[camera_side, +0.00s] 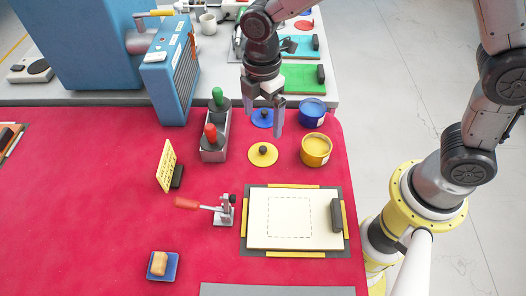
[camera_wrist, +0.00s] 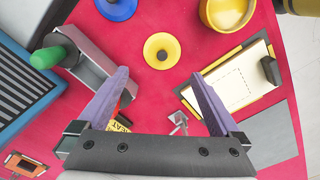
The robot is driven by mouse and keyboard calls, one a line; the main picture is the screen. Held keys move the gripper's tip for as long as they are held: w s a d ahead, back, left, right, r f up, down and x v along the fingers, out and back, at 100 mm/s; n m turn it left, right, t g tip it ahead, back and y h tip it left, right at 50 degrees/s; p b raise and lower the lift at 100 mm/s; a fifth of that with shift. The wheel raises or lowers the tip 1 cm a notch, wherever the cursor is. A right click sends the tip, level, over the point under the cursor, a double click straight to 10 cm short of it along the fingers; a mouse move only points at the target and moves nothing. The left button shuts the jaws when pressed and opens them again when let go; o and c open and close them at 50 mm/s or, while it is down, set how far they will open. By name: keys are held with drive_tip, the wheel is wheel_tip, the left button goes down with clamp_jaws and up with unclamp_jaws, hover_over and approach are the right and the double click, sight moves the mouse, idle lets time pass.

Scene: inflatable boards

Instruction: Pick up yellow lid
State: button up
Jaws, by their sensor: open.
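The yellow lid (camera_side: 262,155) lies flat on the red table, a round disc with a dark knob in its middle. In the wrist view the yellow lid (camera_wrist: 161,50) is ahead of the fingertips, between their lines. My gripper (camera_side: 263,110) is open and empty, above the table near the blue lid (camera_side: 263,118). In the wrist view my gripper (camera_wrist: 160,75) shows both fingers wide apart with nothing between them. The yellow tub (camera_side: 316,150) stands open just right of the yellow lid.
A metal holder (camera_side: 214,140) with green and red-handled tools stands left of the lid. A blue tub (camera_side: 312,112) is behind the yellow tub. A framed board (camera_side: 285,250) and a toggle clamp (camera_side: 224,212) lie in front. The table's left part is mostly clear.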

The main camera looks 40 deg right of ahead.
hover_over(264, 148)
drive_tip(key=f, duration=0.5)
drive_tip(key=shift+w+d, duration=0.1)
drive_tip(key=shift+w, duration=0.2)
drive_tip(key=shift+s+f, duration=0.2)
drive_tip(key=shift+f, duration=2.5)
drive_tip(key=shift+s+f, duration=0.1)
drive_tip(key=c, duration=1.4)
